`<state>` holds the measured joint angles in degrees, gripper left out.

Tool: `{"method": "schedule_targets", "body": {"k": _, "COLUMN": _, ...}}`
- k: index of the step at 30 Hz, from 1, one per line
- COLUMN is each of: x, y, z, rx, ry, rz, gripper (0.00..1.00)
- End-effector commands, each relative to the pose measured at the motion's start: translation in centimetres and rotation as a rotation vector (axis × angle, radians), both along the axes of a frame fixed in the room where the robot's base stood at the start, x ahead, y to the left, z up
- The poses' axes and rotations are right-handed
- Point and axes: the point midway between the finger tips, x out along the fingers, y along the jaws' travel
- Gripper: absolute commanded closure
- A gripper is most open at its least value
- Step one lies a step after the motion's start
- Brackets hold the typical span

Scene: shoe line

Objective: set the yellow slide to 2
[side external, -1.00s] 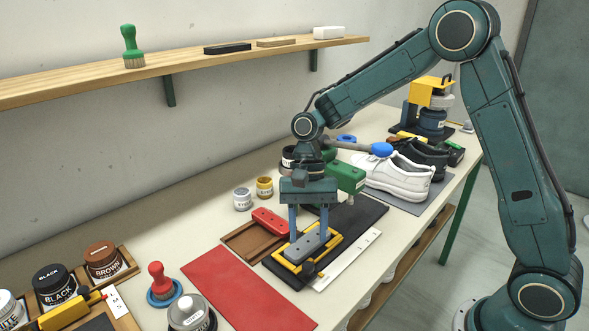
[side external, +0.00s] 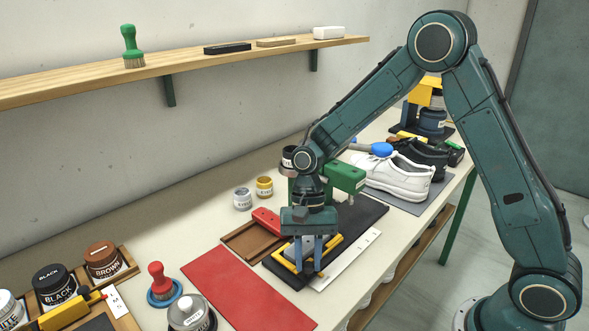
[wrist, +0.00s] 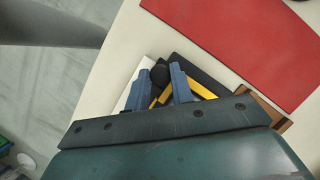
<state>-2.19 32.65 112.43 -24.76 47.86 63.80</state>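The yellow slide (side external: 334,247) is an angled yellow frame on a black board, with a grey block inside it. It also shows in the wrist view (wrist: 202,91). A dark round knob (wrist: 160,74) sits at its near corner. My gripper (side external: 308,268) is down at that corner. In the wrist view my gripper (wrist: 160,80) has one blue finger on each side of the knob, seemingly touching it. A white strip (side external: 347,262) runs along the board's right edge; its marks are too small to read.
A red mat (side external: 247,287) and a brown tray (side external: 246,241) with a red block (side external: 267,222) lie left of the board. A green device (side external: 342,176) and white shoes (side external: 396,180) stand behind. Two small jars (side external: 243,199) stand at the back left.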

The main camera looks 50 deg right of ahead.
Motion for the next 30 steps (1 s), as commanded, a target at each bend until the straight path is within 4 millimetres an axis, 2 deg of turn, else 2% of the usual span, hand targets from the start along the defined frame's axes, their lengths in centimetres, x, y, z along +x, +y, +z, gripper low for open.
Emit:
{"method": "schedule_targets", "body": {"k": 1, "x": 0.0, "y": 0.0, "z": 0.0, "rx": 0.000, "ry": 0.000, "rz": 0.000, "gripper": 0.88}}
{"method": "schedule_targets", "body": {"k": 3, "x": 0.0, "y": 0.0, "z": 0.0, "rx": 0.000, "ry": 0.000, "rz": 0.000, "gripper": 1.00}}
{"method": "schedule_targets", "body": {"k": 10, "x": 0.0, "y": -0.3, "z": 0.0, "rx": 0.000, "ry": 0.000, "rz": -0.001, "gripper": 1.00}}
{"method": "schedule_targets", "body": {"k": 14, "x": 0.1, "y": -1.5, "z": 0.0, "rx": -0.001, "ry": -0.001, "rz": -0.003, "gripper": 1.00}}
{"method": "schedule_targets", "body": {"k": 30, "x": 0.2, "y": -10.8, "z": 0.1, "rx": -0.002, "ry": -0.002, "rz": -0.004, "gripper": 1.00}}
